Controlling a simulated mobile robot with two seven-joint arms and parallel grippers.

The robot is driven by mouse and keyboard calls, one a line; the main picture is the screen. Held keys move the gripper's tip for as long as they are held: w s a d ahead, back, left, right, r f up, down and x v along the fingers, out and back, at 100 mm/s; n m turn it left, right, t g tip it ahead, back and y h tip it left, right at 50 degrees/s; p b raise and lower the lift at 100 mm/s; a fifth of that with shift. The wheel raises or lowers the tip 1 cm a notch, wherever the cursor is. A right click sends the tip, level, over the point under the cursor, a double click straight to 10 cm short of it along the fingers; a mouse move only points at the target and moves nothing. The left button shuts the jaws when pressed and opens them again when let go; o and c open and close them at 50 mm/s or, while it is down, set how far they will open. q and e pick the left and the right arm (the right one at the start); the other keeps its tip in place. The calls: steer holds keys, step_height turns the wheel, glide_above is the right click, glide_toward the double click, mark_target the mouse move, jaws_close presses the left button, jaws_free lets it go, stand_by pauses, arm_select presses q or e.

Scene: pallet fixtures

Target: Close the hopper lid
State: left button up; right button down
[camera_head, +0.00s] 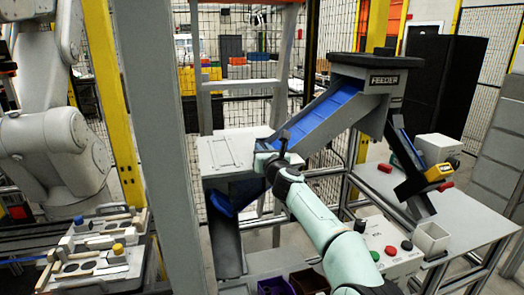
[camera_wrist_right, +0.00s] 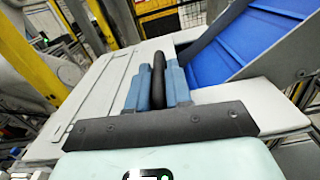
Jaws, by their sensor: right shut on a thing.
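The feeder (camera_head: 375,80) has a blue sloping chute (camera_head: 325,117) that runs down to the left. A pale flat panel (camera_head: 225,152), seemingly the hopper lid, lies at the chute's lower end. In the right wrist view the panel (camera_wrist_right: 95,95) fills the left side, with the blue chute (camera_wrist_right: 250,45) open beside it. My right gripper (camera_head: 282,150) is at the panel's right edge. Its blue fingers (camera_wrist_right: 160,88) are shut on a black upright handle (camera_wrist_right: 158,70). The handle's base is hidden by the gripper. My left gripper is out of view.
A grey post (camera_head: 160,140) stands left of the panel. Dark bins (camera_head: 308,281) sit below my right arm. A fixture tray (camera_head: 100,255) is at lower left.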

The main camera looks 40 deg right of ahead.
steer(key=shift+w+f, duration=0.1)
steer(key=shift+f, duration=0.1)
steer(key=c, duration=1.1)
jaws_free()
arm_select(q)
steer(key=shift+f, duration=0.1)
arm_select(e)
steer(key=shift+r, duration=0.1)
steer(key=shift+s+a+b, duration=0.15)
steer(key=shift+s+b, duration=0.15)
steer(key=shift+s, duration=0.05)
steer(key=b+v, duration=0.2)
steer(key=v, duration=0.2)
steer(key=shift+b, duration=0.4)
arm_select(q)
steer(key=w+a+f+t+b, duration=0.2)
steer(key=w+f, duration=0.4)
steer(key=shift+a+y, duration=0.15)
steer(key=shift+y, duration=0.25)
arm_select(e)
steer(key=shift+v, duration=4.35)
